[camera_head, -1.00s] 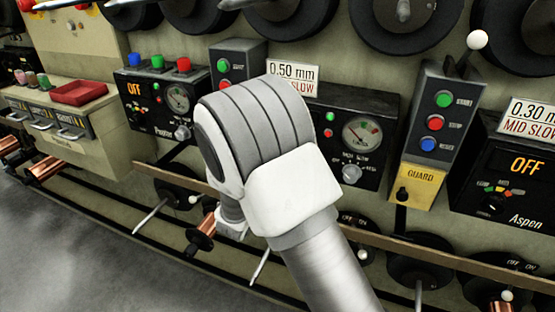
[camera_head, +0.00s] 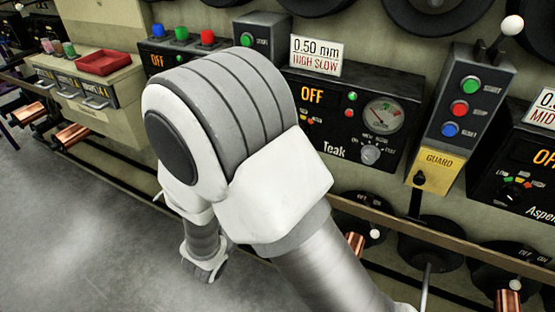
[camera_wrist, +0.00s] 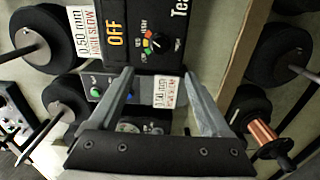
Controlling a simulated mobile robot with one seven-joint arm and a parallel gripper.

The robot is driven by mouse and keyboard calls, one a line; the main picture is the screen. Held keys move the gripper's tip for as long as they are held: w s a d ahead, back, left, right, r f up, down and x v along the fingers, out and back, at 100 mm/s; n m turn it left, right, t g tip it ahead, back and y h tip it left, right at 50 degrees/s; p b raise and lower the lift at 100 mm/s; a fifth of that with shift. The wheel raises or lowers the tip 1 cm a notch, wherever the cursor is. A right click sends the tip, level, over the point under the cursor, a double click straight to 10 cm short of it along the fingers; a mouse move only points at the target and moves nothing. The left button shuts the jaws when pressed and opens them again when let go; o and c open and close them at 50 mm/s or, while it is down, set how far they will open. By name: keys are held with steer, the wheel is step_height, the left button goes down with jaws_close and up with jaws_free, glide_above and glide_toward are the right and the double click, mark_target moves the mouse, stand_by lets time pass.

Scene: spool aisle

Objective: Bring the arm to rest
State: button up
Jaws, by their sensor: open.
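My arm bends in front of the machine wall in the head view, with its large elbow joint covering part of the panels. A lower part of my arm shows below the elbow at left, over the grey floor. My gripper's fingers do not show clearly there. In the wrist view my gripper (camera_wrist: 158,78) is open, its two fingers apart with nothing held between them.
The Teak panel (camera_head: 337,117) reads OFF under a 0.50 mm sign (camera_head: 316,55). A yellow GUARD box (camera_head: 434,171) hangs to its right. A wooden rail (camera_head: 425,238) runs below. A copper spool (camera_wrist: 262,134) juts out in the wrist view. Open floor (camera_head: 90,225) lies at left.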

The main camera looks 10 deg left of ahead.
steer(key=shift+s+a, duration=0.2)
steer(key=shift+s, duration=0.3)
steer(key=shift+d, duration=0.1)
